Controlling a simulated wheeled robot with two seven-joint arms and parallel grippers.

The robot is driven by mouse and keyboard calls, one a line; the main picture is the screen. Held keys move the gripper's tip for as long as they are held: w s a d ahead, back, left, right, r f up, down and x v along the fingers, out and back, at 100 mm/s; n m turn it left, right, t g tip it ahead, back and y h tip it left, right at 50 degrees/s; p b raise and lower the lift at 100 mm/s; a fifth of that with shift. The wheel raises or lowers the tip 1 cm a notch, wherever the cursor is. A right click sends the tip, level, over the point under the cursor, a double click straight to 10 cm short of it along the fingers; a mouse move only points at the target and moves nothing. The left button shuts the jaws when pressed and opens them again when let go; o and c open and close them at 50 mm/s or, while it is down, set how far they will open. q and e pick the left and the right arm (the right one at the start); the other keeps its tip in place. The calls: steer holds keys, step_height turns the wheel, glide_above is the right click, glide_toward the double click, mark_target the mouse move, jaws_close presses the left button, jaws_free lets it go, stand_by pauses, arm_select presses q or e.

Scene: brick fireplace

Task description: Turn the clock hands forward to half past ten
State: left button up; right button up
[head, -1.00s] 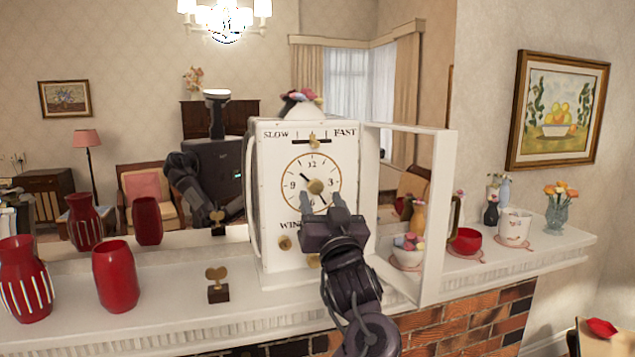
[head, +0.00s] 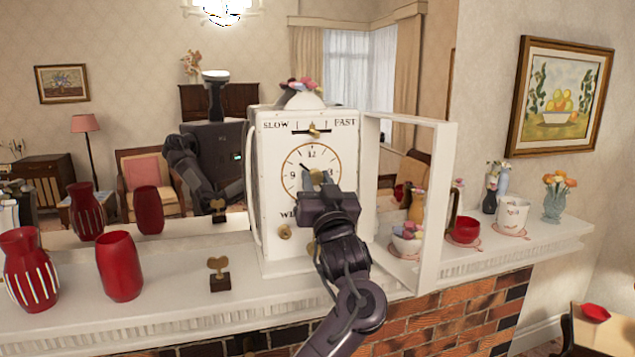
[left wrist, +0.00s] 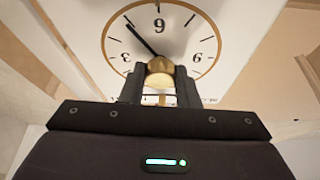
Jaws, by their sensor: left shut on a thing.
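The white clock (head: 268,235) stands on the mantel with its round dial (head: 291,170) facing me. In the left wrist view the dial is upside down, and a long dark hand (left wrist: 139,34) points between 3 and 6, nearer 6. My left gripper (head: 322,188) is in front of the dial's lower middle. Its fingers are shut on the brass centre knob (left wrist: 159,67), which also shows in the head view (head: 317,176). The fingers and wrist hide the lower dial. My right gripper is not in view.
The clock's glazed door frame (head: 440,205) stands open to the right. A brass key on a stand (head: 219,276) and red vases (head: 121,267) are to the left. A red bowl (head: 466,231) and white mug (head: 511,216) are to the right. A mirror behind reflects the room.

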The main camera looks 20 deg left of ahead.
arm_select(q)
steer(key=m+h+p, duration=0.1)
steer(key=m, duration=0.1)
steer(key=m+h+p, duration=0.1)
steer(key=m, duration=0.2)
steer(key=shift+r+t+h+p, duration=0.15)
steer(key=shift+t+h+p, duration=0.15)
steer(key=shift+t, duration=0.1)
steer(key=shift+a+m+h+p, duration=0.1)
steer(key=shift+m+h+p, duration=0.7)
steer(key=shift+m, duration=0.8)
steer(key=o, duration=1)
steer(key=shift+c, duration=0.2)
steer(key=shift+s, duration=0.1)
